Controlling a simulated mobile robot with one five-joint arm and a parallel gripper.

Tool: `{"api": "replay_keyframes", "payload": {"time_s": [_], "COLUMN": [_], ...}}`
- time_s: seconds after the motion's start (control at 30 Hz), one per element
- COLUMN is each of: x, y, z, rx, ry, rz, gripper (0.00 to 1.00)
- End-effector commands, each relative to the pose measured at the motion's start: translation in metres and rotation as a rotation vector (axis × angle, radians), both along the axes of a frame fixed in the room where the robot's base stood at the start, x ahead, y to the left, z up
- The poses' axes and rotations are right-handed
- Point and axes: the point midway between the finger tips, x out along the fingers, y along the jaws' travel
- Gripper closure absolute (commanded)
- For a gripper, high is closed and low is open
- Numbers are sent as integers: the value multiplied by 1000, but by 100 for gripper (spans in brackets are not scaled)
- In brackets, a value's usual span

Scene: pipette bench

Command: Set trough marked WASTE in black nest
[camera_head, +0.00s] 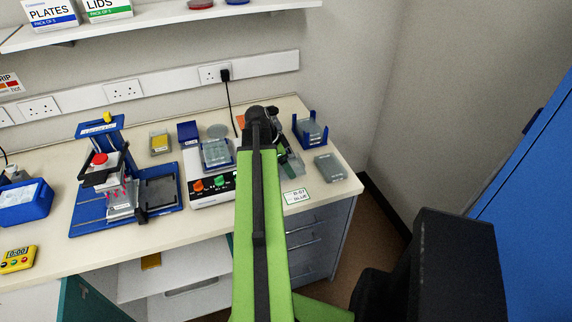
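My gripper (284,150) is at the far end of my green arm, over the right part of the bench, mostly hidden behind the arm. Whether its fingers are open or shut does not show. A clear tray (293,167) is just below it, partly covered; I cannot tell whether they touch. A grey translucent box (330,167) lies to the right near the bench edge. No WASTE marking is legible, so I cannot tell which container is the trough. A black flat nest (160,191) sits on the right of the blue pipetting stand (100,130) and looks empty.
A white device (211,190) with coloured knobs carries a clear plate in a blue holder (217,154). Another blue holder (311,130) stands at the back right. A blue box (25,203) and yellow timer (17,259) are at left. A shelf (160,18) hangs above.

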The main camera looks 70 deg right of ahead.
Motion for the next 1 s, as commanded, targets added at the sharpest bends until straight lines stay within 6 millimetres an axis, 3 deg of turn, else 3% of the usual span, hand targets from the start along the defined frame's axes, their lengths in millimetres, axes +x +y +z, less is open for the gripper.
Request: {"api": "replay_keyframes", "payload": {"time_s": [0.03, 0.5, 0.7, 1.0], "x": [0, -101, -115, -115], "y": [0, 16, 17, 17], "z": [19, 74, 79, 76], "rx": [0, 0, -1, 0], "ry": [0, -1, 0, 0], "rz": [0, -4, -2, 0], "gripper": [69, 69, 69, 69]}}
